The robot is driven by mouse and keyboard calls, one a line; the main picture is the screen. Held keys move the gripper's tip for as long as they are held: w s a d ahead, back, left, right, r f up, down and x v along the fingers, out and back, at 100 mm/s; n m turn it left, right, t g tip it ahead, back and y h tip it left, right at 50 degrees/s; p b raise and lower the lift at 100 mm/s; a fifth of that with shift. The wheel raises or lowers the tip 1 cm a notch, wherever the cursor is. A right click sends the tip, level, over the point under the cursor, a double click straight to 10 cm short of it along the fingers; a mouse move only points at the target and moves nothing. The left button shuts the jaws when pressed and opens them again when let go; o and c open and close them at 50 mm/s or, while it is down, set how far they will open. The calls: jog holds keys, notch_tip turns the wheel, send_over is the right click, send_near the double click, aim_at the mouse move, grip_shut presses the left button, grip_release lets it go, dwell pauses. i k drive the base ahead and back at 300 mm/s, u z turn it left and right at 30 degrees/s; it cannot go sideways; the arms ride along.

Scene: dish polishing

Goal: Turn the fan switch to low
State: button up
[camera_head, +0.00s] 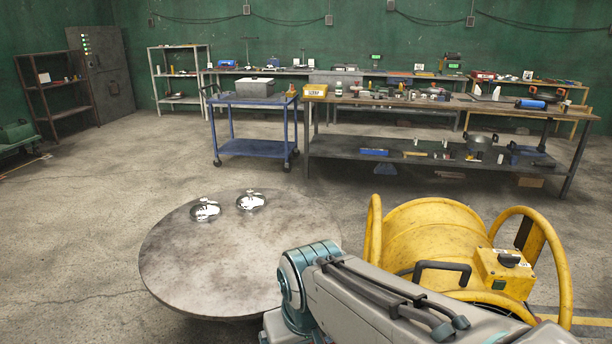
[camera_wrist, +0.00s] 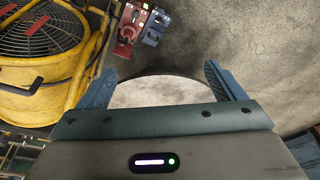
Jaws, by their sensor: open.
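The yellow drum fan (camera_head: 425,235) stands at the right in the head view, with tubular hoops at its sides. A yellow switch box (camera_head: 497,280) is on its right side, with a dark knob (camera_head: 509,259) on top. The knob's setting is too small to read. In the wrist view the fan (camera_wrist: 78,50) fills the upper left, with its round black grille showing; I cannot make out the switch there. My gripper (camera_wrist: 160,72) is open and empty, its blue fingers wide apart, to the right of the fan. It is out of sight in the head view.
A round grey table (camera_head: 220,265) holds two shiny metal dishes (camera_head: 205,210) (camera_head: 251,201). A blue cart (camera_head: 252,148) and a long workbench (camera_head: 450,160) stand behind. Red (camera_wrist: 130,27) and blue (camera_wrist: 155,28) tool-like items show in the wrist view. Open floor lies at the left.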

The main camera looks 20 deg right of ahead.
aim_at(509, 261)
jog(key=z, duration=2.1)
jog(key=k, duration=0.5)
jog(key=z, duration=0.55)
jog(key=i, duration=1.5)
jog(key=u, duration=0.4)
